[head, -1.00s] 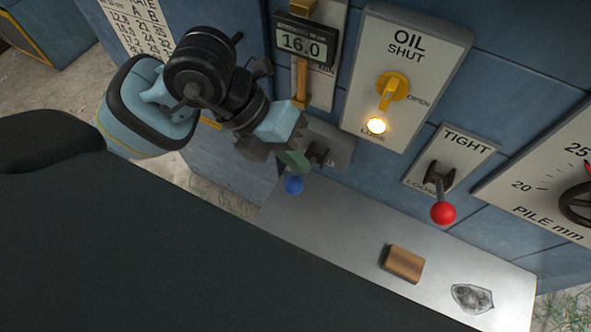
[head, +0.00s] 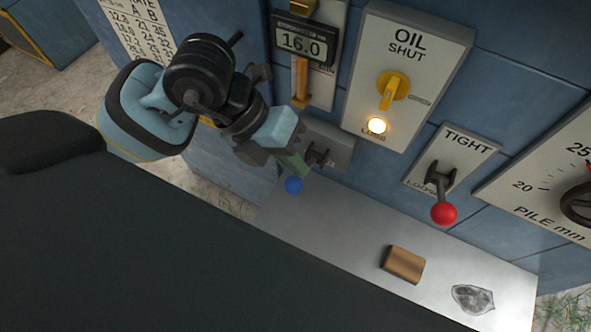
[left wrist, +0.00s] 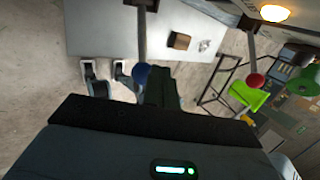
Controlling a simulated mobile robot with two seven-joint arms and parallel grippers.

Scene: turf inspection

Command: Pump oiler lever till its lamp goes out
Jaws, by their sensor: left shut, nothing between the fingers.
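The oiler lever with a blue knob (head: 293,185) sticks out from a grey plate (head: 333,143) on the blue machine face, its knob low. The blue knob also shows in the left wrist view (left wrist: 141,71), just left of the fingers. My left gripper (head: 294,163) is shut and empty, its tips right by the lever above the knob; whether they touch it I cannot tell. The oiler lamp (head: 376,126) glows warm yellow at the foot of the OIL panel (head: 440,30). It also glows in the left wrist view (left wrist: 274,13). My right gripper is not in view.
A yellow OIL knob (head: 392,86) sits above the lamp. A red-knobbed lever (head: 443,214) hangs to the right. A metal shelf (head: 340,225) below carries a brown block (head: 404,264) and a small clear bag (head: 473,298). A gauge reads 16.0 (head: 303,42).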

